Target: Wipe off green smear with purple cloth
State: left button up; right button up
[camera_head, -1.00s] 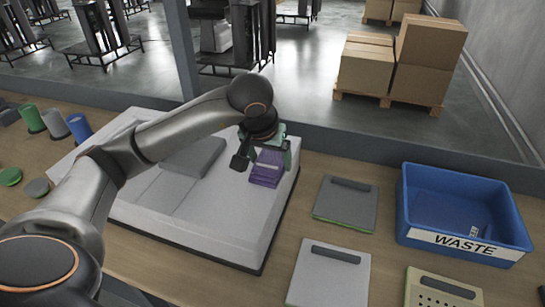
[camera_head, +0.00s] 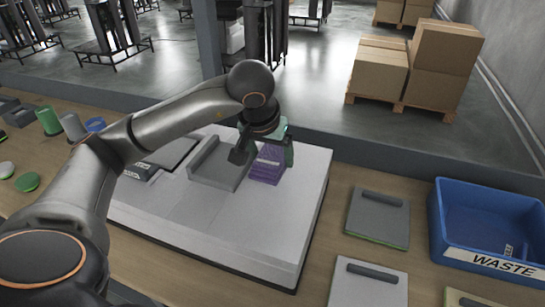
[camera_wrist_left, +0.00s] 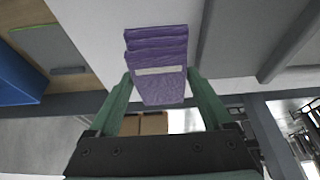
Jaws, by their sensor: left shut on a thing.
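The purple cloth (camera_head: 267,167) is a folded, layered pad with a pale band that shows in the left wrist view (camera_wrist_left: 158,48). My left gripper (camera_head: 264,153) is shut on it, with one green finger on each side. The cloth is over the right part of the white worktop (camera_head: 235,235), just right of a grey raised block (camera_head: 212,165). I cannot tell whether the cloth touches the worktop. No green smear shows in either view; the arm and cloth hide part of the worktop. My right gripper is not in view.
A blue WASTE bin (camera_head: 484,252) stands at the right. Grey lidded panels (camera_head: 378,217) and (camera_head: 368,287) lie between it and the worktop. Small cups (camera_head: 49,122) and discs (camera_head: 27,182) are at the left. Cartons (camera_head: 378,70) stand beyond the bench.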

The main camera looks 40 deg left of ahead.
pick_arm(q)
jog(key=shift+r, duration=0.7)
jog(key=shift+a+r+p, duration=0.1)
jog(key=shift+r+p, duration=0.6)
jog(key=shift+p, duration=0.1)
jog(key=shift+r+p, duration=0.8)
jog(key=shift+r, duration=0.4)
